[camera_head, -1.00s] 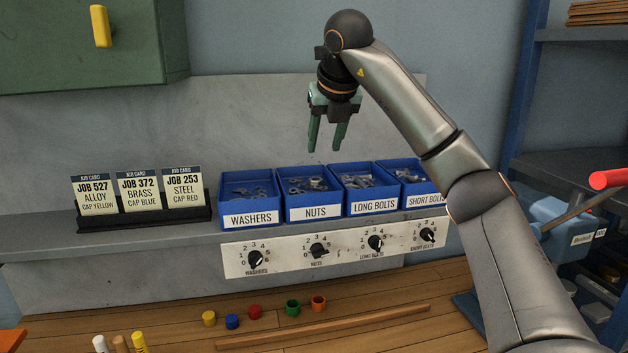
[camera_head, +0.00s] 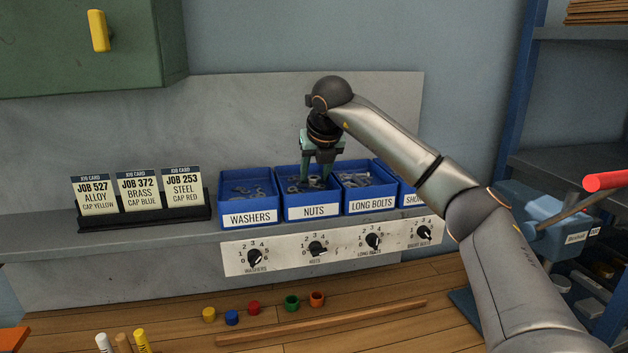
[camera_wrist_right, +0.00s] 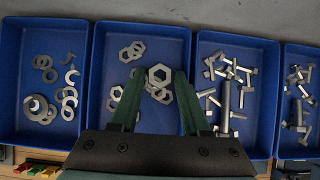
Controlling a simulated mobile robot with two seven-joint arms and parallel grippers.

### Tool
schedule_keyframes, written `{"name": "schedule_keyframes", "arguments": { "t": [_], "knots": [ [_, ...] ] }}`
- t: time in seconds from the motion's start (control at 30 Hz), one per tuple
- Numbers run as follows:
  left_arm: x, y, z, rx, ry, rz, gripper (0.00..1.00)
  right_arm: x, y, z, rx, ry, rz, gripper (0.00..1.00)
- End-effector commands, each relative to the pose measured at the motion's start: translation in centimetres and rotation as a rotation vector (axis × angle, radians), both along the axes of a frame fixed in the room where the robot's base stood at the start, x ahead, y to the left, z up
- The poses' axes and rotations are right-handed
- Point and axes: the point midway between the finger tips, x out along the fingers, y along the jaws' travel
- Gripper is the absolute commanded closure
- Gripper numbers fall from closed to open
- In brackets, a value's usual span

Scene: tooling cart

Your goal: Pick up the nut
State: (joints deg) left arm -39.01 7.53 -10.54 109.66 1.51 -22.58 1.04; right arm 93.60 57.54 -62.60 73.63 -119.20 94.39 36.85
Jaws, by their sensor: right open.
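The blue bin labelled NUTS (camera_head: 313,213) stands on the shelf and holds several grey hex nuts. In the right wrist view one larger nut (camera_wrist_right: 159,75) lies in that bin, between and just beyond my fingertips, with smaller nuts (camera_wrist_right: 131,51) around it. My right gripper (camera_head: 316,181) points down into the nuts bin, its green fingers apart and empty. The fingers also show in the right wrist view (camera_wrist_right: 158,90). How far the fingertips are above the nuts I cannot tell. My left gripper is not in view.
The washers bin (camera_head: 249,219) is on the left, the long bolts bin (camera_head: 371,204) on the right, with low walls between. Job cards (camera_head: 137,190) stand left on the shelf. A dial panel (camera_head: 320,250) is below. Coloured caps (camera_head: 232,318) lie on the bench.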

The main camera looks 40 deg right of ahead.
Motion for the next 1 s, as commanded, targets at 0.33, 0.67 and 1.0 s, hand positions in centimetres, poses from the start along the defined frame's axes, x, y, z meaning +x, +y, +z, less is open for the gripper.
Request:
{"name": "schedule_keyframes", "arguments": {
  "t": [0.33,0.67,1.0],
  "knots": [
    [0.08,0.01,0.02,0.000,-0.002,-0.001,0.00,-0.01,0.02,0.05,0.000,0.000,0.000,0.87],
    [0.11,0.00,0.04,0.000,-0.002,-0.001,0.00,-0.01,0.04,0.09,0.000,-0.001,0.001,1.00],
    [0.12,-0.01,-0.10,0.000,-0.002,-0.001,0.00,0.06,0.09,0.66,0.001,-0.004,0.002,1.00]
  ]
}}
